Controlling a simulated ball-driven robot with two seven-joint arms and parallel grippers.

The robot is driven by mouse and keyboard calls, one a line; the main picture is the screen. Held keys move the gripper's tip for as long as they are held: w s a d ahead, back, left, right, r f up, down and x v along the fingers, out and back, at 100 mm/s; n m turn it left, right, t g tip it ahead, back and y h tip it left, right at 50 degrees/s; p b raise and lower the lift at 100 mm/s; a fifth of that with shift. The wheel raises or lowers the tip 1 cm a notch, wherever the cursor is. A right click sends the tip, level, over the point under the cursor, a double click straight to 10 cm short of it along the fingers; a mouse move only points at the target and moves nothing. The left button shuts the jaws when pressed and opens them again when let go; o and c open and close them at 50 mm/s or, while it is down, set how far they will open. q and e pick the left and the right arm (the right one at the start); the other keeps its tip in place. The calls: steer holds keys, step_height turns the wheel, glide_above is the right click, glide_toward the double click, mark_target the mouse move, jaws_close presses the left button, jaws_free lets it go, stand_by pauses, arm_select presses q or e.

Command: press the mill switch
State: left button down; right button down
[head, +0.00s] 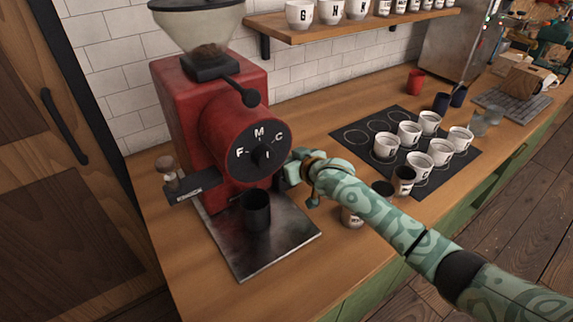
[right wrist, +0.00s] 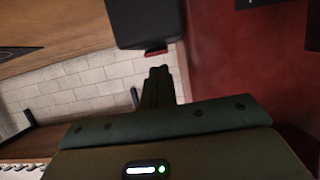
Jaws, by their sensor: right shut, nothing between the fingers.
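The red mill (head: 172,95) stands on the counter at the left, with a round dial (head: 247,140) on its front. My right gripper (head: 292,168) is beside the mill's right side, by the drum. In the right wrist view my right gripper (right wrist: 159,74) is shut and empty. Its tips point at a dark box (right wrist: 145,20) with a small red piece (right wrist: 156,51), which looks like the mill switch. The tips are very close to the red piece; I cannot tell whether they touch. In the head view I cannot make out the switch. My left gripper is not in view.
A dark cup (head: 256,212) stands on the mill's metal tray (head: 285,240). A black mat (head: 350,138) with several white cups lies to the right. A wooden shelf (head: 350,27) with lettered cups hangs on the tiled wall. A small jar (head: 352,217) stands under my right arm.

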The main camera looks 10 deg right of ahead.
steer(key=shift+f, duration=0.35)
steer(key=shift+s+f, duration=0.15)
steer(key=shift+f, duration=0.25)
steer(key=shift+r, duration=0.1)
steer(key=shift+r+p, duration=0.75)
steer(key=shift+p, duration=0.35)
